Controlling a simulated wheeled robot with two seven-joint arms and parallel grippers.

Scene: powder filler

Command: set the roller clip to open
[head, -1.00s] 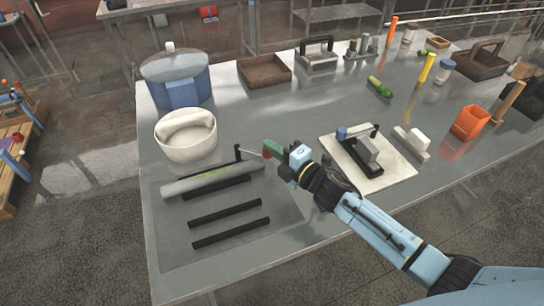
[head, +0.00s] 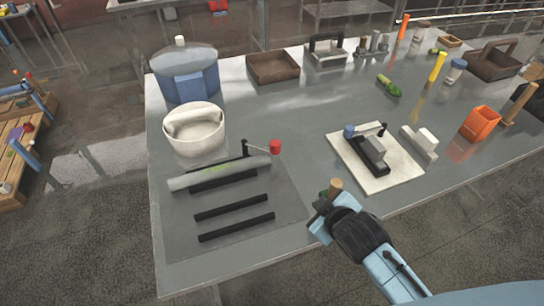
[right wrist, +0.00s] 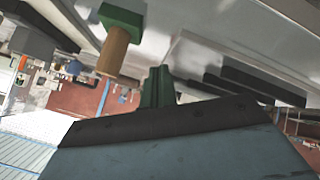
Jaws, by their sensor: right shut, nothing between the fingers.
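The roller clip is a grey roll (head: 220,173) on a dark mat at the table's left front. A black post and thin rod run right from it to a red knob (head: 275,146). The rod points right, roughly level; whether the clip is open or shut I cannot tell. My right gripper (head: 322,204) is by the table's front edge, right of and nearer than the red knob, apart from it. Its green fingers (right wrist: 158,88) are shut and empty in the right wrist view. My left gripper is not in view.
A tan cylinder with a green base (right wrist: 113,48) is close to my right gripper; its tan top shows in the head view (head: 336,186). A white board (head: 400,180) carries a black device with a blue knob. A white pot (head: 193,140) stands behind the roll. Black bars (head: 236,226) lie in front.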

